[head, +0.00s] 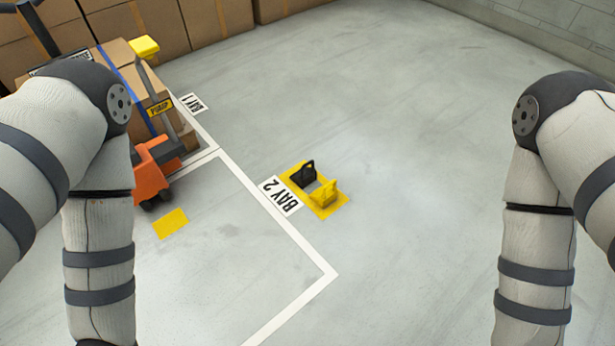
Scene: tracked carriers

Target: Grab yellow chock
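The yellow chock (323,193) sits on a yellow floor patch (333,209) beside the BAY 2 label, near the middle of the head view. It has a raised handle. A black chock (303,174) with a similar handle sits on the same patch, just up and left of it. My two arms come in from the left and right edges and run down out of the bottom of the picture. Both grippers are out of view, and neither arm is near the chocks.
An orange pump truck (151,172) carrying cardboard boxes (125,62) stands at the left, with a yellow object (144,47) on top. A bare yellow patch (171,223) lies in front of it. Boxes line the back. Floor right of the chocks is clear.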

